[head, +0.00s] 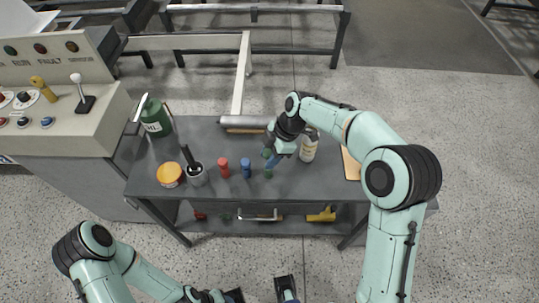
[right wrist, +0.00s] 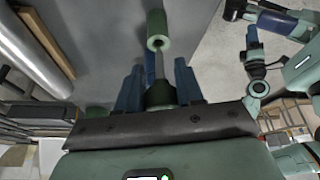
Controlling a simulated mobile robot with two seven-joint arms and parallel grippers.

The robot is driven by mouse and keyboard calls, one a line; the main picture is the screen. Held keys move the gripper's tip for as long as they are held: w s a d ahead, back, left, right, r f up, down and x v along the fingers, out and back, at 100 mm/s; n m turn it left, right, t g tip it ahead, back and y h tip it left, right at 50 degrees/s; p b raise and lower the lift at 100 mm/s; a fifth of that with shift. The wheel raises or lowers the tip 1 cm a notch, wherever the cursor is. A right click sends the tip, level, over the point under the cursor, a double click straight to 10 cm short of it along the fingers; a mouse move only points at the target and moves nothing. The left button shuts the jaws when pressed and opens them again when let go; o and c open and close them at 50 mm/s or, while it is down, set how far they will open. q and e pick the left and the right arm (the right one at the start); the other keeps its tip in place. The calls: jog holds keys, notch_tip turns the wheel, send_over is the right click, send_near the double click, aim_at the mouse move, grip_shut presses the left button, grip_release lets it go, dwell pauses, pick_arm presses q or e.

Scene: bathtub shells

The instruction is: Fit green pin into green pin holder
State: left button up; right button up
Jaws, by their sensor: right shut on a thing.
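My right gripper (head: 270,162) is over the front of the grey table (head: 215,147), right of the blue holder. In the right wrist view its blue fingers (right wrist: 158,85) are shut on the green pin (right wrist: 160,94), whose grey shaft points away from the palm. A green cylinder (right wrist: 157,28), apparently the green pin holder, lies beyond the fingertips in line with the shaft; I cannot tell whether they touch. In the head view the green holder (head: 269,173) stands just below the gripper. My left arm reaches the bottom edge, its gripper (head: 235,296) partly cut off.
A red holder (head: 223,167) and a blue holder (head: 246,168) stand left of the green one. Farther left are a grey cup (head: 196,175), an orange-lidded tin (head: 170,174) and a green canister (head: 155,118). A pale bottle (head: 309,147) stands close right of the gripper.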

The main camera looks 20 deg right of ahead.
pick_arm(q)
jog(key=shift+s+f+b, duration=0.25)
jog(key=shift+f+b, duration=0.85)
jog(key=shift+s+f+b, duration=0.2)
jog(key=shift+f+b, duration=0.85)
pick_arm(e)
jog(key=shift+f, duration=2.85)
jog(key=o, duration=1.1)
pick_arm(q)
jog(key=shift+r, duration=0.1)
pick_arm(e)
jog(key=shift+d+r, duration=0.2)
jog(key=shift+r, duration=0.4)
pick_arm(q)
jog(key=shift+w+r+p, duration=0.35)
jog(key=shift+r+p, duration=0.15)
jog(key=shift+r, duration=0.05)
jog(key=shift+w+r+p, duration=0.3)
jog(key=shift+r+p, duration=0.2)
jog(key=shift+r, duration=0.05)
pick_arm(e)
jog(key=v, duration=1.2)
jog(key=shift+r, duration=0.1)
